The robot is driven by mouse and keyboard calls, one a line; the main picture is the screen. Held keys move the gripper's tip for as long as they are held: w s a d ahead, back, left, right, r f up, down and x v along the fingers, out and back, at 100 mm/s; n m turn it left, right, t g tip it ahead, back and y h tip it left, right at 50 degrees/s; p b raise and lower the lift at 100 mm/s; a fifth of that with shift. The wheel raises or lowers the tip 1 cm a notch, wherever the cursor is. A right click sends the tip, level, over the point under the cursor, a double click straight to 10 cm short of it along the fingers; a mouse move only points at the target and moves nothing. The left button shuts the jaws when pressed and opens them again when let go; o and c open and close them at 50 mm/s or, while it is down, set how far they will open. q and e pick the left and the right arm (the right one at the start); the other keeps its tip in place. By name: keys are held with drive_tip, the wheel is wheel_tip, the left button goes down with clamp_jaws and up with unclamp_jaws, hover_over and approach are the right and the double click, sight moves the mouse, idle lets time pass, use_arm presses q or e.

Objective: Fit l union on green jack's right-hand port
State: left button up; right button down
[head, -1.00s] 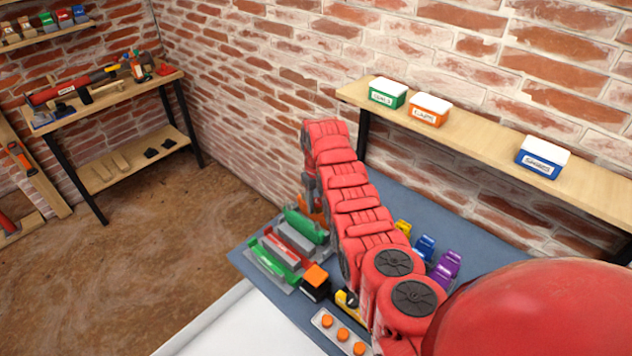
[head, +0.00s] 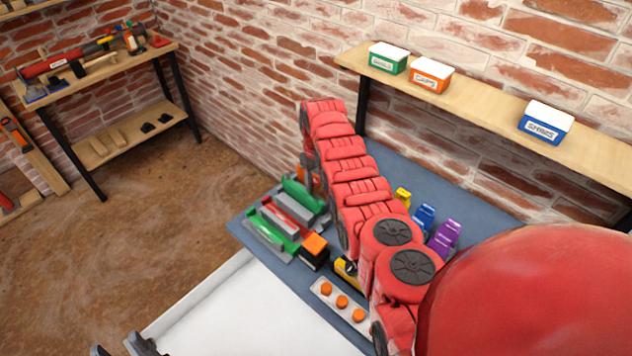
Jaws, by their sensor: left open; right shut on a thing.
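A green block-shaped piece (head: 303,193), which may be the green jack, stands at the far left part of the blue-grey bench (head: 242,222). My red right arm covers its right side, so its right-hand port is hidden. My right gripper (head: 308,178) is mostly hidden behind my arm beside the green piece. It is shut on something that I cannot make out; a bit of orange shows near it. I cannot pick out the l union. My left gripper (head: 120,349) shows only its dark fingertips at the bottom left edge, apart and empty.
A grey fixture with green and red bars (head: 275,222), a black-orange block (head: 314,250) and a plate with orange buttons (head: 341,300) are left of my arm. Yellow (head: 402,197), blue (head: 425,217) and purple (head: 444,238) pieces stand right. The white surface (head: 235,318) is clear.

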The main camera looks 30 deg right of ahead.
drive_tip(key=shift+s, duration=0.1)
drive_tip(key=shift+f, duration=0.15)
idle(0.3)
drive_tip(key=shift+f+b, duration=1.1)
drive_tip(key=shift+f, duration=0.1)
unclamp_jaws()
drive_tip(key=shift+r, duration=0.15)
idle(0.4)
